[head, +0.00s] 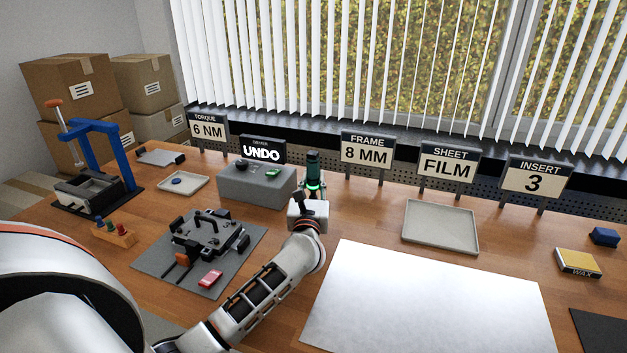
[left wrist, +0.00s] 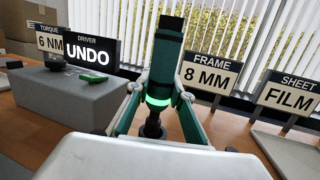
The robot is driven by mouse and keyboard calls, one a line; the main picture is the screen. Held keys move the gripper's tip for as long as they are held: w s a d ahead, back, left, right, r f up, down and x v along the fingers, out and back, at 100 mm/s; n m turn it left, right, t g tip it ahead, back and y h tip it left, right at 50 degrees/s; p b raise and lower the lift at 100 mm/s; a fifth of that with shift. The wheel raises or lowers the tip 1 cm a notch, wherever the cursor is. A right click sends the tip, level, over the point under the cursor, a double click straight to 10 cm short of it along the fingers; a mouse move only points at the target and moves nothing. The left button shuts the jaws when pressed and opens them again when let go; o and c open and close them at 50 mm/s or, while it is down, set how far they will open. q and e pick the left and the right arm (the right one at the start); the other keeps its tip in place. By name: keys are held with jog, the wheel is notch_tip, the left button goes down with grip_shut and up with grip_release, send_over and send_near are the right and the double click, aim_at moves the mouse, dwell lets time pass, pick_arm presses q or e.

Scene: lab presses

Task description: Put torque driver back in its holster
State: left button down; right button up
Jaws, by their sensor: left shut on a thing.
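The torque driver (head: 313,172) is a dark green upright cylinder with a glowing green ring; it also shows large in the left wrist view (left wrist: 165,65), with a dark narrow tip below. My left gripper (head: 309,196) is shut on it, its fingers on both sides of the driver in the left wrist view (left wrist: 160,105). The driver stands just right of a grey block (head: 256,186) and appears apart from it. I cannot pick out a holster for certain; the area below the driver's tip is hidden by my gripper. My right gripper is not in view.
A sign reading "UNDO" (head: 262,151) stands behind the block. A dark mat with a clamp fixture (head: 205,236) lies left of my arm. A white sheet (head: 430,305) and an empty tray (head: 440,226) lie right. A blue press (head: 103,126) stands far left.

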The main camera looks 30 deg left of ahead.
pick_arm(q)
jog(key=shift+f+p, duration=0.4)
jog(key=shift+f, duration=0.2)
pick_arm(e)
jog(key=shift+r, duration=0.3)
pick_arm(q)
jog(key=shift+w+f, duration=0.1)
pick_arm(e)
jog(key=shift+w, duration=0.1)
pick_arm(q)
jog(key=shift+b, duration=0.3)
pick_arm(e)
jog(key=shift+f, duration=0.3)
